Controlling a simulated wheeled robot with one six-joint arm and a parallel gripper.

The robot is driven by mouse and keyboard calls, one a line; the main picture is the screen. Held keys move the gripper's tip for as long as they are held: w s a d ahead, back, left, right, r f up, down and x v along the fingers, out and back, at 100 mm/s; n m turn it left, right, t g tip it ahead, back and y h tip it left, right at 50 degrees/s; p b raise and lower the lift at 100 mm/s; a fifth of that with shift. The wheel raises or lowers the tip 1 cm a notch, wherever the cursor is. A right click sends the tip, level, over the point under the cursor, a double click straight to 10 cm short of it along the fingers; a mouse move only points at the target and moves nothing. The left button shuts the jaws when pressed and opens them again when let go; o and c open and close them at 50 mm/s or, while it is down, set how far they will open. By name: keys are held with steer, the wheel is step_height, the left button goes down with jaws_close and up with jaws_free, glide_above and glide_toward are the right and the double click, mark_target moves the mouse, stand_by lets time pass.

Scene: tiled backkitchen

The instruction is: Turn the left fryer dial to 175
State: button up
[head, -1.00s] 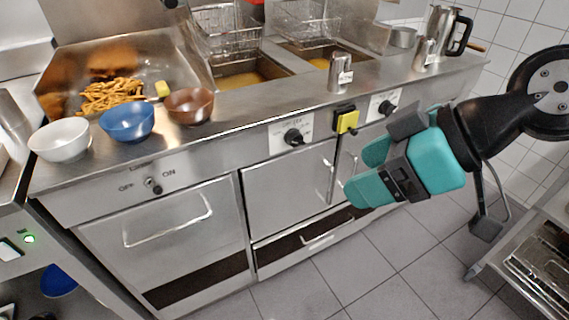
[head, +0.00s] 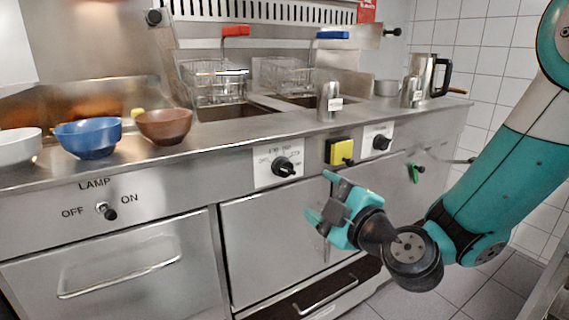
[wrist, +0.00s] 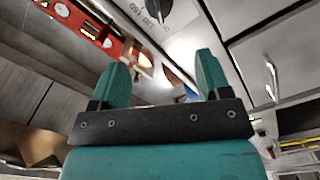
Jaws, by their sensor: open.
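The left fryer dial (head: 284,167) is a black knob on a white label plate (head: 263,171) on the fryer front. Its handle seems to point to the lower right; I cannot read its exact setting. The right fryer dial (head: 380,142) is a similar black knob farther right. My gripper (head: 319,196) is open and empty, to the right of and below the left dial, apart from it. In the wrist view my fingers (wrist: 160,68) are spread, with a dial (wrist: 178,14) and some of its numbers at the top edge, partly cut off.
A yellow box with a black knob (head: 340,151) sits between the dials, close to my gripper. A lamp switch (head: 105,211) is at left. Bowls, including a blue one (head: 88,138), and a steel shaker (head: 329,101) stand on the counter. Fryer baskets (head: 213,82) are behind.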

mark_target(286, 170)
steer(key=p+x, duration=0.6)
steer(key=p, duration=0.1)
steer(key=p+x, duration=0.6)
steer(key=p, duration=0.2)
steer(key=shift+w+a+r, duration=0.25)
steer(key=shift+a, duration=0.05)
steer(key=shift+w+a+f+p, duration=0.25)
steer(key=shift+w+p, duration=0.3)
steer(key=shift+p, duration=0.05)
steer(key=c, duration=0.9)
